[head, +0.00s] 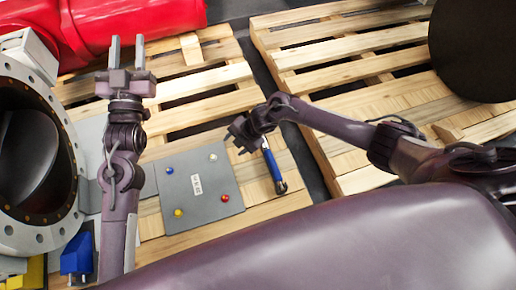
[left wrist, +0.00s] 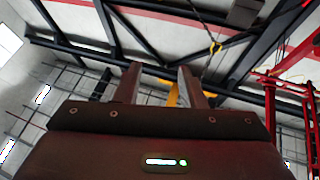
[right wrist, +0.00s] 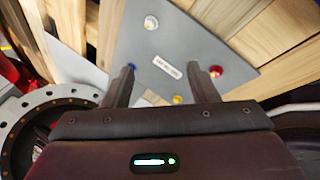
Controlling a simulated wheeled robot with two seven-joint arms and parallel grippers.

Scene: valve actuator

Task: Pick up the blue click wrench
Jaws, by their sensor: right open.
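My right gripper (head: 236,138) is just above and left of the wrench's upper end and holds nothing. In the right wrist view my right gripper (right wrist: 162,75) has its fingers apart over the grey plate, and I cannot make out the wrench there. My left gripper (head: 127,52) points up, open and empty, and also shows in the left wrist view (left wrist: 158,78).
The grey plate (head: 200,190) carries coloured knobs and a label. A large flanged valve (head: 45,235) stands at left, with a blue block (head: 77,255) below. A red pipe (head: 130,30) lies at the back. Wooden pallets (head: 345,45) cover the floor.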

